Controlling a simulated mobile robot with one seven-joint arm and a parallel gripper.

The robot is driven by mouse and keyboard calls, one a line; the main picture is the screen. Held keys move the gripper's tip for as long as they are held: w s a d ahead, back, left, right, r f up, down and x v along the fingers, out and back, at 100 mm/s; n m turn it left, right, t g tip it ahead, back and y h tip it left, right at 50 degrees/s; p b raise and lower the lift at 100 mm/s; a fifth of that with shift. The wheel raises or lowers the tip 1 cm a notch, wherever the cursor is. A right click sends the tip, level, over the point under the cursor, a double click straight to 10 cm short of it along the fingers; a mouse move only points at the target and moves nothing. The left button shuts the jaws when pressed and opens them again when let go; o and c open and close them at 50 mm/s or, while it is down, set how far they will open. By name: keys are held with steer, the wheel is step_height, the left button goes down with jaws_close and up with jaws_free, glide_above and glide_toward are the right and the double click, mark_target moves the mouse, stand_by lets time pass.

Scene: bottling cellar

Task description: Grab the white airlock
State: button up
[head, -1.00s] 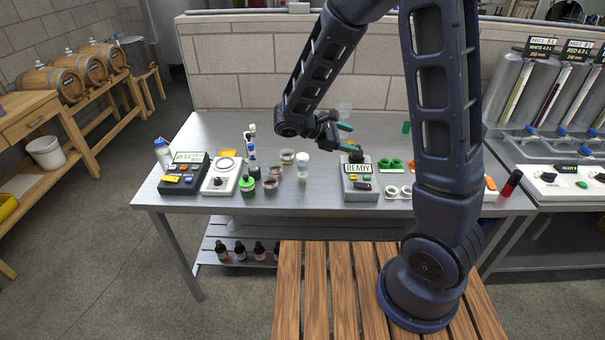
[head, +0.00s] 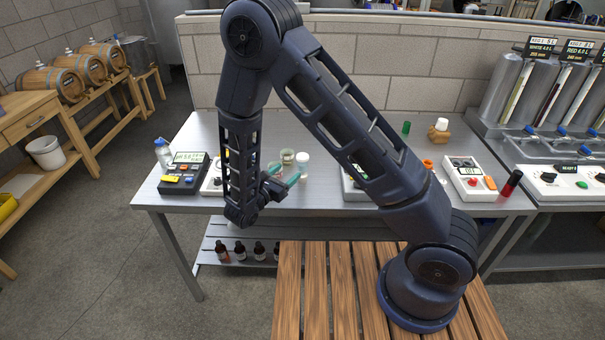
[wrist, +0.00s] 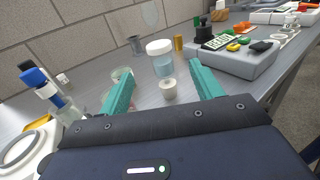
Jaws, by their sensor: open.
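A small pale-white cylinder (wrist: 168,89), probably the white airlock, stands on the steel table between my fingers and ahead of them in the wrist view. It cannot be made out clearly in the head view. A white-lidded clear jar (wrist: 160,57) stands just behind it and also shows in the head view (head: 303,164). My gripper (wrist: 162,82) is open, with a teal finger on each side and nothing held. In the head view my gripper (head: 286,173) is over the table's front part, left of the middle.
A glass jar (wrist: 121,76) stands behind the left finger. A blue-capped item (wrist: 38,80) is at the left. A grey device with buttons (wrist: 225,55) is at the right. A metal cup (wrist: 136,45) stands behind.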

mark_target(299, 162)
steer(key=x, duration=0.5)
steer(key=shift+w+d, duration=0.2)
steer(key=shift+f+x, duration=0.2)
steer(key=shift+x, duration=2.4)
steer(key=shift+a, duration=0.1)
steer(key=c, duration=1.3)
steer(key=shift+r, duration=0.15)
